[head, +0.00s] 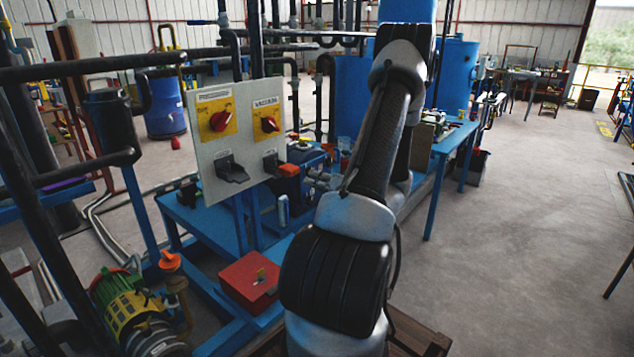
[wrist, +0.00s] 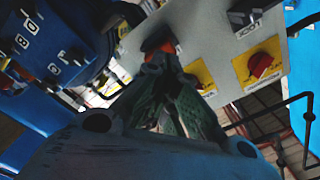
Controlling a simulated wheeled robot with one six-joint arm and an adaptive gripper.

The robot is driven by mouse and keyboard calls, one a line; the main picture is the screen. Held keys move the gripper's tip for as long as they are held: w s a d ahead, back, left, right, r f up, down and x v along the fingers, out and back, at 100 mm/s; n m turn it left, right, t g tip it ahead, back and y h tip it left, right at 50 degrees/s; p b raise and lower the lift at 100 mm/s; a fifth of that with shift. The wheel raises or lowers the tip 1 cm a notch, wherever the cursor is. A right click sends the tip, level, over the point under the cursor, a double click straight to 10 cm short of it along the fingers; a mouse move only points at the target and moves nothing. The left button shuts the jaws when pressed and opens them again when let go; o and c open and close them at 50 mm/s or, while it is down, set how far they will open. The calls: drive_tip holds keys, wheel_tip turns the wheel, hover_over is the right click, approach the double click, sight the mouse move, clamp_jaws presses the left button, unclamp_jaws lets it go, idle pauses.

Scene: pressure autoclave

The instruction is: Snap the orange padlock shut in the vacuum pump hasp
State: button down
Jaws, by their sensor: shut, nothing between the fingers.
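The orange padlock (head: 289,170) is at the right edge of the black vacuum hasp (head: 270,164), below the right red knob on the grey panel. I cannot make out its shackle or whether it is closed. My gripper (head: 313,177) is just right of the padlock, partly behind my arm. In the wrist view, my gripper (wrist: 155,65) has its fingers together and empty, with the orange padlock (wrist: 158,47) just beyond the tips. I cannot tell whether they touch. The fingers partly hide the padlock and the panel behind.
The panel (head: 208,160) also carries a left red knob (head: 219,121) and a left black hasp (head: 231,169). A red box (head: 249,282) sits on the blue frame below. Dark pipes stand at left. A blue table (head: 446,145) stands behind at right; open floor lies beyond.

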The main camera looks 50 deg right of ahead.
drive_tip(key=shift+w+a, duration=0.15)
drive_tip(key=shift+w, duration=2.15)
drive_tip(key=shift+w+a, duration=0.1)
drive_tip(key=shift+w, duration=1.1)
approach(296, 172)
drive_tip(key=s, duration=0.5)
drive_tip(key=shift+s+d, duration=0.2)
